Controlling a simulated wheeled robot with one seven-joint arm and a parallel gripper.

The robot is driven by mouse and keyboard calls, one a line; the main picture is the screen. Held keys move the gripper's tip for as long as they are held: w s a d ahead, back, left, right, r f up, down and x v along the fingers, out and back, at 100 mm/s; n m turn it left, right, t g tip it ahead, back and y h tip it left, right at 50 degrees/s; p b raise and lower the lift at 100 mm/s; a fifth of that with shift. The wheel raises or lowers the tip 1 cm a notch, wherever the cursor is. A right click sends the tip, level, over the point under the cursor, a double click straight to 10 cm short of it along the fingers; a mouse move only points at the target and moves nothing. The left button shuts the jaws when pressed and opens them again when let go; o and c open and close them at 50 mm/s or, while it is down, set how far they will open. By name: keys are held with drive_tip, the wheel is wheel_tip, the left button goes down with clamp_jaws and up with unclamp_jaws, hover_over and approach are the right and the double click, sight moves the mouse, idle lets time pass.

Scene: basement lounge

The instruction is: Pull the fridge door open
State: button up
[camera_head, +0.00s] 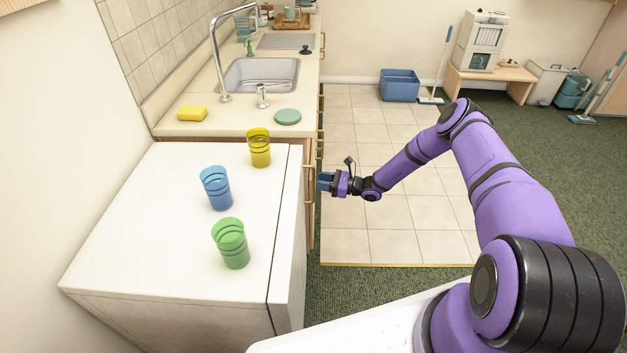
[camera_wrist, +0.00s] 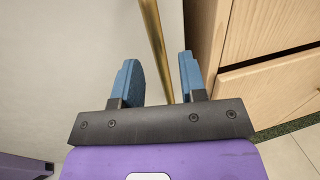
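The white fridge (camera_head: 150,225) stands at lower left in the head view. Its door (camera_head: 291,255) is the slab on its right side, marked off by a thin dark seam, and looks shut. A brass bar handle (camera_head: 308,185) is on the door's outer face. My gripper (camera_head: 322,181) is at the handle, coming from the right. In the wrist view, my gripper's blue fingers (camera_wrist: 161,80) are apart, with the brass handle (camera_wrist: 154,40) showing between them and clear of both. The handle's lower end is hidden behind the gripper body. The door face (camera_wrist: 80,55) fills the left.
Blue (camera_head: 216,190), green (camera_head: 231,245) and yellow (camera_head: 259,150) cups stand on the fridge top. Wooden drawers (camera_wrist: 265,50) adjoin the door, close to the right finger. The tiled floor (camera_head: 400,215) right of the fridge is open.

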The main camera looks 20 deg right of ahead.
drive_tip(key=shift+x, duration=1.85)
drive_tip(key=shift+c, duration=0.5)
clamp_jaws()
